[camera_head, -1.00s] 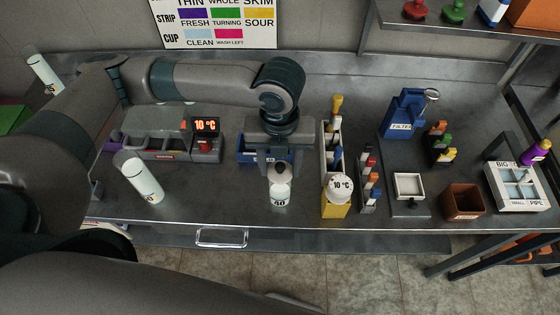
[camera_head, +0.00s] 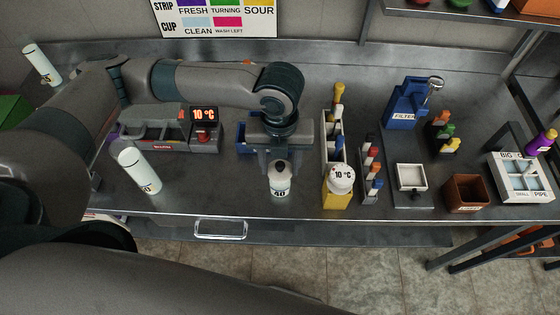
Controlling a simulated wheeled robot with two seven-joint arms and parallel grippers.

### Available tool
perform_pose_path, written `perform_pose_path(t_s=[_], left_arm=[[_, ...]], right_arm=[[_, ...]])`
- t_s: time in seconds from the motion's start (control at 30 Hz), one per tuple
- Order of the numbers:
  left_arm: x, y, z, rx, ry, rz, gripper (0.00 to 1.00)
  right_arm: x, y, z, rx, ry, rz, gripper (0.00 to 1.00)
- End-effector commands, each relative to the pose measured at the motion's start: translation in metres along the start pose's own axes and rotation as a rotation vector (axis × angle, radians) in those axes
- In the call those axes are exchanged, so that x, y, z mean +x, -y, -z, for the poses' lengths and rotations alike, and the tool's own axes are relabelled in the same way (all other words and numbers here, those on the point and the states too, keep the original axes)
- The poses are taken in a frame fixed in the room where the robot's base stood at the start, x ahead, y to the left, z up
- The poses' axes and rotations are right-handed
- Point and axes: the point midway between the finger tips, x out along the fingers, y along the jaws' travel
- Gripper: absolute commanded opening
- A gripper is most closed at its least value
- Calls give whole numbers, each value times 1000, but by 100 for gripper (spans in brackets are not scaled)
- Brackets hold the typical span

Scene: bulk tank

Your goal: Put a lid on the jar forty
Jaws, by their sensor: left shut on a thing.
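The jar forty (camera_head: 280,187) is a small white jar marked 40, upright on the steel bench near its front edge. My left gripper (camera_head: 279,163) points down directly over the jar. It is shut on a small dark lid (camera_head: 279,166) at the jar's mouth. I cannot tell whether the lid touches the rim, as the fingers partly hide it. A blue bin (camera_head: 243,134) stands behind the gripper, mostly hidden by it. My right gripper is out of view.
A white cylinder (camera_head: 136,170) and a grey unit with a red 10 °C display (camera_head: 205,129) stand left. The bench between cylinder and jar is clear.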

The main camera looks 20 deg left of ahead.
Motion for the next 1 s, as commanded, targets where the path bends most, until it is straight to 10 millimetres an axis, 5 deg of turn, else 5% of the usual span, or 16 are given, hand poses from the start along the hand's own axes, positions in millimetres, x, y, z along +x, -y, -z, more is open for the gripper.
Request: perform_pose_path(t_s=[0.33, 0.37, 0.47, 1.0], left_arm=[[1, 0, 0, 0, 0, 0, 26], [1, 0, 0, 0, 0, 0, 50], [1, 0, 0, 0, 0, 0, 69], [-11, 0, -1, 0, 2, 1, 69]], right_arm=[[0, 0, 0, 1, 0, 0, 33], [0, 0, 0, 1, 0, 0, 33], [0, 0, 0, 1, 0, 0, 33], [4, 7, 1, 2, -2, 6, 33]])
